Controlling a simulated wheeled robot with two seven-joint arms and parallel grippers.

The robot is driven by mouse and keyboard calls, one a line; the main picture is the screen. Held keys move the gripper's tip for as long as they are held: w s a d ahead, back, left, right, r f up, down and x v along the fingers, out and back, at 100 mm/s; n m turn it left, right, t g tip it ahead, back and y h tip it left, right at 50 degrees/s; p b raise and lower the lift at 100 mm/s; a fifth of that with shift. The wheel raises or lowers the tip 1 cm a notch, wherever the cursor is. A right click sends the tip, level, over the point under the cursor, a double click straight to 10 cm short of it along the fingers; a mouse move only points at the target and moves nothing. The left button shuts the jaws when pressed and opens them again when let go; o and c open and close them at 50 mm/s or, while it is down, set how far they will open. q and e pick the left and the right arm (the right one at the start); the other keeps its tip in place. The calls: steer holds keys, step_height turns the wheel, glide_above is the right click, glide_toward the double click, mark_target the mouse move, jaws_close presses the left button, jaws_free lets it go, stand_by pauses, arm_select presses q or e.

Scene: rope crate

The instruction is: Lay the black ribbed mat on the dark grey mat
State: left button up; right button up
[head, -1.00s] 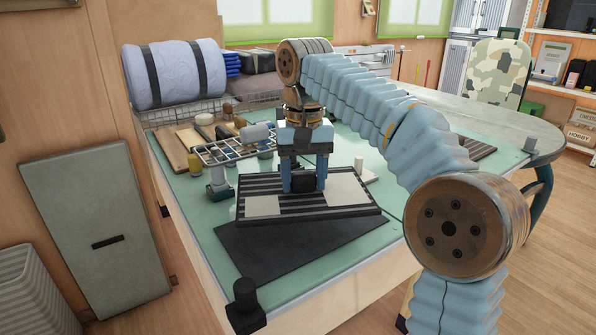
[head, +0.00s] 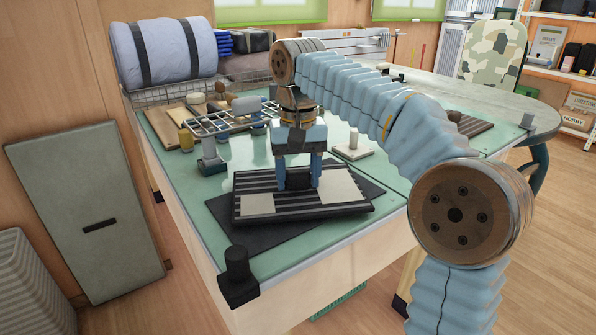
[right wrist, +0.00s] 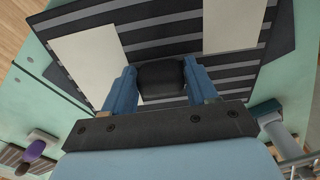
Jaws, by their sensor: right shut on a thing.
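The black ribbed mat (head: 297,207) has grey stripes and two pale patches. My right gripper (head: 298,186) points down at its middle and is shut on its dark block-shaped handle, also seen in the right wrist view (right wrist: 160,78). The dark grey mat (head: 272,238) lies on the green table top, askew to the ribbed mat. The ribbed mat is over it and hides most of it, with dark grey showing at the left, front and right. I cannot tell whether the ribbed mat touches it or hangs just above. My left gripper is not in view.
A black clamp-like post (head: 238,272) stands at the table's near corner. A gridded rack (head: 222,122) stands behind and left, and a pale block with a post (head: 353,148) behind right. A wire basket holds a blue roll (head: 162,52) at the back.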

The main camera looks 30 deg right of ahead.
steer(key=shift+f+b, duration=0.35)
steer(key=shift+f, duration=0.1)
stand_by(0.6)
steer(key=o, duration=1.4)
steer(key=shift+c, duration=0.2)
step_height(320, 180, up, 12)
steer(key=p, duration=0.4)
steer(key=shift+p, duration=0.3)
